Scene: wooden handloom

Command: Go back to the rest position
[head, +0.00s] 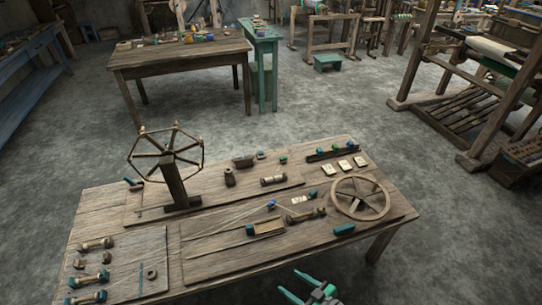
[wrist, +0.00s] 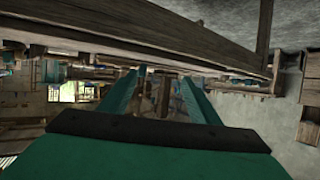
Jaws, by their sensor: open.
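My gripper (head: 304,285) shows at the bottom of the head view, right of centre, in front of the near edge of the wooden work table (head: 215,227). Its two green fingers are apart and nothing is between them. In the wrist view my green gripper (wrist: 165,90) points into the room below a long wooden beam or table edge (wrist: 150,40). The picture there looks upside down or strongly tilted. I cannot tell the exact gap between my gripper and the table.
The table carries a spoked winder (head: 167,155), a spoked wheel (head: 360,196), several bobbins and a green block (head: 344,229). A loom (head: 480,80) is at the right. Grey floor (head: 440,220) is clear right of the table.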

